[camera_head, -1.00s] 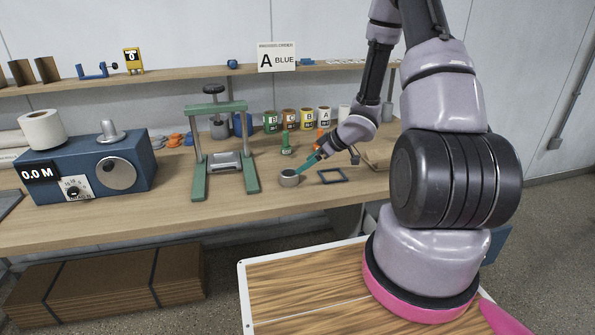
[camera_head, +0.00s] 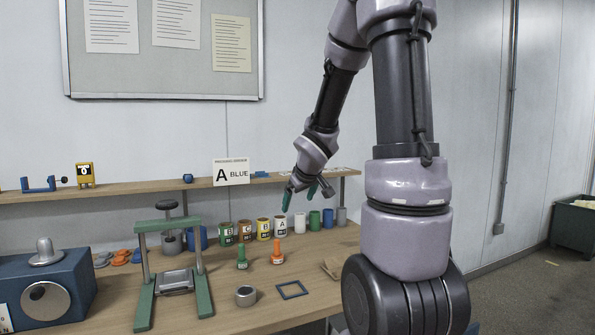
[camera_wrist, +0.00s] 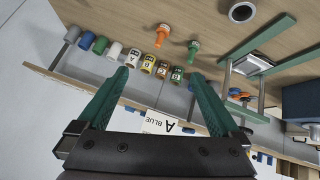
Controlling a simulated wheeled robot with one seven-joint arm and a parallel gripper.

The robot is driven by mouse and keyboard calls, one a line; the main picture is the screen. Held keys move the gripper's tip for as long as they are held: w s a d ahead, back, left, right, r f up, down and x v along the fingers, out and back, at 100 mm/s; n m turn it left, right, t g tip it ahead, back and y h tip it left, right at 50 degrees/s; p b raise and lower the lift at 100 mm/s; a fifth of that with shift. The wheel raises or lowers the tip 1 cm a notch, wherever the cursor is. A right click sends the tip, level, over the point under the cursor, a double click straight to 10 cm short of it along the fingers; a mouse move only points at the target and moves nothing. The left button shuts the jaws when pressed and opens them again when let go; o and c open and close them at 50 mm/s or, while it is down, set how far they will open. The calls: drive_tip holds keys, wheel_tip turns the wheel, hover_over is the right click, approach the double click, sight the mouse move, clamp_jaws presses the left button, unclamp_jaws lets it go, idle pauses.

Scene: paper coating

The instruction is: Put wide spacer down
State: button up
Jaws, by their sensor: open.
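A short grey ring (camera_head: 246,296), which I take to be the wide spacer, stands on the wooden bench in front of the green press. In the wrist view it shows at the top right (camera_wrist: 242,12) with a dark open top. My gripper (camera_head: 307,197) is raised above the bench's back row, well apart from the ring. In the wrist view its two teal fingers (camera_wrist: 161,76) are spread with nothing held between them.
A green press (camera_head: 172,275) stands left of the ring, and a dark square frame (camera_head: 292,289) lies to its right. A green bottle (camera_head: 242,258) and an orange bottle (camera_head: 279,252) stand behind. Labelled cans (camera_head: 264,229) line the back under the shelf (camera_head: 130,189).

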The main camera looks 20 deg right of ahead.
drive_tip(key=s+a+r+m+y, duration=0.1)
drive_tip(key=s+a+r+m, duration=0.1)
drive_tip(key=s, duration=0.5)
drive_tip(key=s+a+r+m+g+y, duration=0.1)
drive_tip(key=s+a+r+m, duration=0.1)
drive_tip(key=s+a+r, duration=0.3)
drive_tip(key=s+a+r+m+y, duration=0.1)
drive_tip(key=s+a+r+m, duration=0.2)
drive_tip(key=s+r, duration=0.3)
drive_tip(key=s, duration=0.5)
drive_tip(key=shift+s+a, duration=0.2)
drive_tip(key=shift+a, duration=0.05)
drive_tip(key=shift+r, duration=0.1)
